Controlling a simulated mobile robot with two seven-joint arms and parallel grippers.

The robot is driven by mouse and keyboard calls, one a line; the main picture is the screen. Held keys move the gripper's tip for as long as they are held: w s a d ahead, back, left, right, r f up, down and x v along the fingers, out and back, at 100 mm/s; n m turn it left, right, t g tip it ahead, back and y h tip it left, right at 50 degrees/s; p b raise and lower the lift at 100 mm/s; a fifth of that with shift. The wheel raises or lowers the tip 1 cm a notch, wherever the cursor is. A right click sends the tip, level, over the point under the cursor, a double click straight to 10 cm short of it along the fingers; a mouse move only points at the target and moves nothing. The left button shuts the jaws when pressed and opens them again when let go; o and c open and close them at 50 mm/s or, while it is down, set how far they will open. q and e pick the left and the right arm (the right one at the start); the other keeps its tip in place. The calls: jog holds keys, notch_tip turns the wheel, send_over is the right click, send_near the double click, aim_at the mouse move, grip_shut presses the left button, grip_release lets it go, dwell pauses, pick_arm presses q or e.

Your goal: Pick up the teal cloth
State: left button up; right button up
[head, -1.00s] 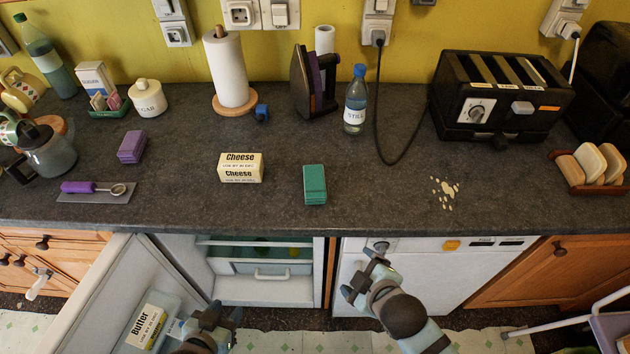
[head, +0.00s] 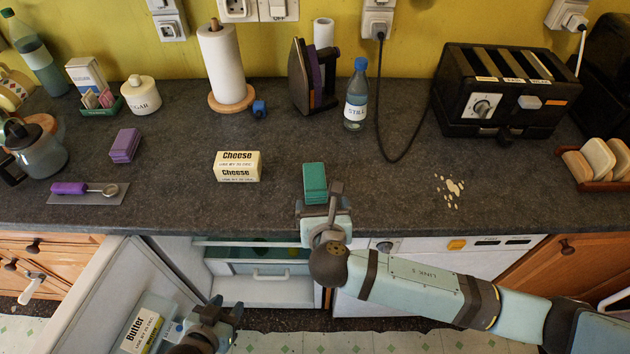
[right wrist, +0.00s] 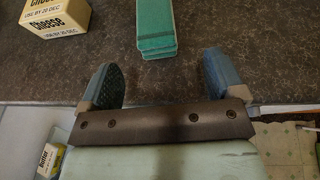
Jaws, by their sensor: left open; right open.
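The teal cloth (head: 315,179) is a folded stack lying on the dark counter near its front edge, right of the cheese. It also shows at the top of the right wrist view (right wrist: 155,28). My right gripper (head: 324,206) is open and empty at the counter's front edge, just in front of the cloth. In the right wrist view its two fingers (right wrist: 160,85) are spread apart, with the cloth ahead of them and roughly between them. My left gripper (head: 222,310) is open, low in front of the counter beside the fridge door's butter.
A cheese block (head: 238,167) sits left of the cloth. A water bottle (head: 356,97), an iron (head: 303,78) and a toaster (head: 500,95) stand behind. Pale spilled spots (head: 449,190) lie to the right. The fridge door (head: 110,290) stands open with butter (head: 143,330) in it.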

aim_at(317, 191)
jog(key=x, duration=0.9)
jog(key=shift+a+f+p, duration=0.3)
jog(key=shift+a, duration=0.05)
jog(key=shift+s, duration=0.1)
jog(key=shift+c, duration=0.4)
jog(key=c, duration=0.9)
